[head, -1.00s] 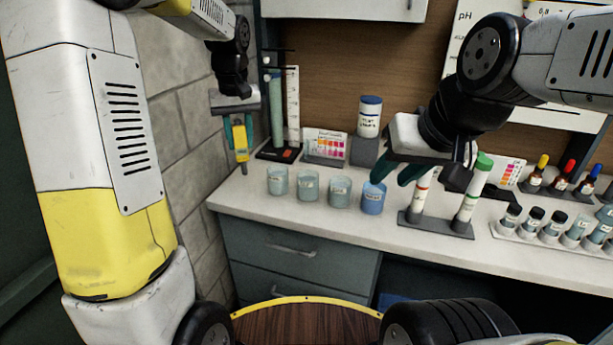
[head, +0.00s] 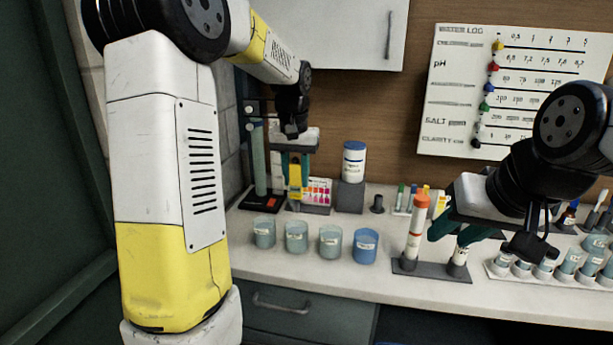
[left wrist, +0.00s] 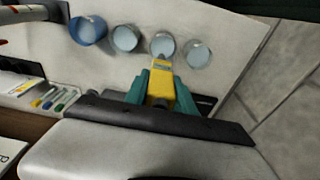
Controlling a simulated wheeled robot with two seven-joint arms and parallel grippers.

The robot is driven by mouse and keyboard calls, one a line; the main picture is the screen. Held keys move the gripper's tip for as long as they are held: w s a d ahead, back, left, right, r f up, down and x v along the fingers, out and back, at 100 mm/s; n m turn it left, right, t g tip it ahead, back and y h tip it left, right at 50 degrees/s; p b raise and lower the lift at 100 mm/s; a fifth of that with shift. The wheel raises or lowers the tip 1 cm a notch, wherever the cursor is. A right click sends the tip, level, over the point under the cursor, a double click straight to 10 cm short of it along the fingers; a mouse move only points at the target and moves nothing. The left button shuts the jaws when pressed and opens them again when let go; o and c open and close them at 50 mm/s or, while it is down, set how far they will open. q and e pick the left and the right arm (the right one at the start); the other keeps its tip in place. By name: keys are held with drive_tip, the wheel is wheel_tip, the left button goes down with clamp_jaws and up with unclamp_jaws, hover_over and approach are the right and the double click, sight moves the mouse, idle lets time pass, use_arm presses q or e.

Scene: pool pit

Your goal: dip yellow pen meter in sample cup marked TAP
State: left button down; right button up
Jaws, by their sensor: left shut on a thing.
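My left gripper (head: 296,178) is shut on the yellow pen meter (head: 295,176), which hangs tip down above the back of the counter, behind the cups. In the left wrist view, the pen meter (left wrist: 161,82) sits between the teal fingers (left wrist: 160,90), its end overlapping the near edge of a cup (left wrist: 162,45). The row of sample cups includes pale ones (head: 264,232), (head: 297,237), (head: 330,241) and a blue one (head: 365,246) at the right. Their labels are too small to read. My right gripper (head: 455,235) is open, with its fingers apart by the tube rack.
A dark rack (head: 432,270) holds an orange-capped tube (head: 415,228) and another tube partly hidden by my right gripper. A blue-lidded jar (head: 353,163), a colour chart (head: 318,192) and a tall cylinder (head: 259,160) stand behind the cups. Sample vials (head: 545,265) line the right.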

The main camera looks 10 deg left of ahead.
sight(296, 211)
use_arm(q)
drive_tip(key=shift+f, duration=4.5)
drive_tip(key=shift+f, duration=0.1)
drive_tip(key=shift+f, duration=1)
drive_tip(key=shift+r, duration=5.15)
